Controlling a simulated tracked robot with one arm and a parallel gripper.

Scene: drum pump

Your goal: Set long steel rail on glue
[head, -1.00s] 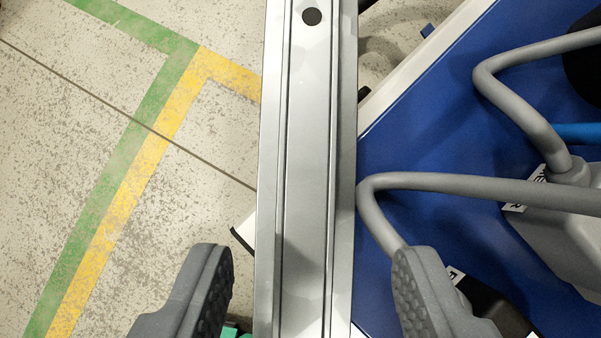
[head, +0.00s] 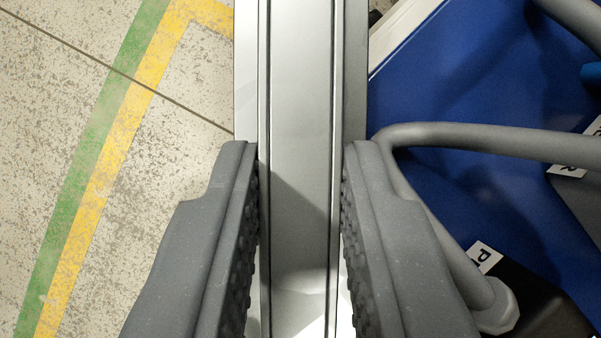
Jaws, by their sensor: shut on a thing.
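The long steel rail (head: 300,70) runs from the top to the bottom of the head view, with narrow grooves along its length. My gripper (head: 302,160) is shut on the rail's middle raised part, with one dark grey padded finger on each side. The rail's outer flanges show beyond the fingertips. Both ends of the rail are out of view. I see no glue in this view.
A blue surface (head: 470,80) with a pale edge lies to the right. Grey bent hoses (head: 480,135) cross it close to my right finger, near black parts with white labels (head: 485,255). Speckled floor with green and yellow lines (head: 110,140) is at left.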

